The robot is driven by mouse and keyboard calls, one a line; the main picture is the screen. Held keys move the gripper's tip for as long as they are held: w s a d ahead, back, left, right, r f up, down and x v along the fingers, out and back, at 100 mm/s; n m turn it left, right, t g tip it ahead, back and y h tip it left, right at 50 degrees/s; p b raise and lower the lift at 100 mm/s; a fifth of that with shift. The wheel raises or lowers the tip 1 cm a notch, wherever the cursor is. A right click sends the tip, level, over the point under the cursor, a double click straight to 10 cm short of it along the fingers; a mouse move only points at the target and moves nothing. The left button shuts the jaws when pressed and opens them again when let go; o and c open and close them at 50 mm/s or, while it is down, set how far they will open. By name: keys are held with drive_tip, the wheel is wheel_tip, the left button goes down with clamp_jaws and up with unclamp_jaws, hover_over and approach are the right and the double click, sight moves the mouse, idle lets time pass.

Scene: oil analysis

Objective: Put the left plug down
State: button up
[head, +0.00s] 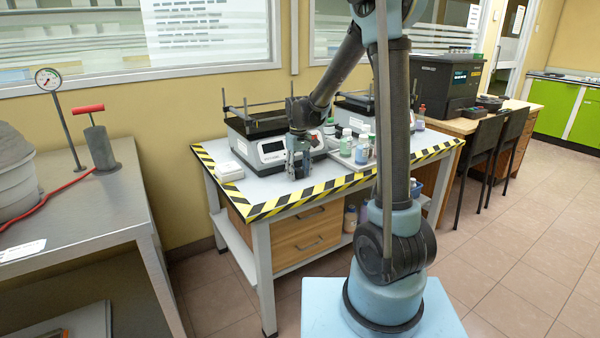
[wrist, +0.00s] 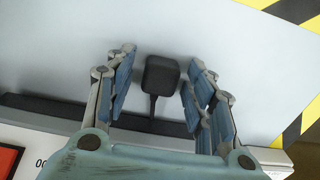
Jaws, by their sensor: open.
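The plug (wrist: 160,75) is a small dark block with a short cord that runs toward the bottom of the wrist view. It shows between the fingers of my gripper (wrist: 158,85), over the pale table top. The fingers are spread, with a gap on each side of the plug. In the head view my gripper (head: 299,165) points down at the table (head: 262,187), in front of a white device with a screen (head: 272,148). The plug cannot be made out in the head view.
A tray (head: 345,160) with several bottles stands right of my gripper. A small white box (head: 230,172) lies to the left. Yellow and black tape (head: 290,203) marks the table edges. The table front between is clear.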

sight(299, 169)
wheel_tip(299, 169, up, 13)
drive_tip(key=s+d+r+m, duration=0.1)
drive_tip(key=s+d, duration=0.6)
drive_tip(key=d, duration=0.1)
drive_tip(key=s+d+f+m, duration=0.2)
drive_tip(key=s+d+f, duration=0.2)
drive_tip(key=s, duration=0.4)
drive_tip(key=s+d+f+m+t, duration=0.1)
drive_tip(key=s+d+f, duration=0.3)
drive_tip(key=s, duration=0.4)
drive_tip(key=s+d+f+m+t, duration=0.1)
drive_tip(key=s+d+f+m, duration=0.1)
drive_tip(key=s+d+f, duration=0.3)
drive_tip(key=s+d, duration=0.1)
drive_tip(key=s, duration=0.3)
drive_tip(key=shift+m, duration=0.3)
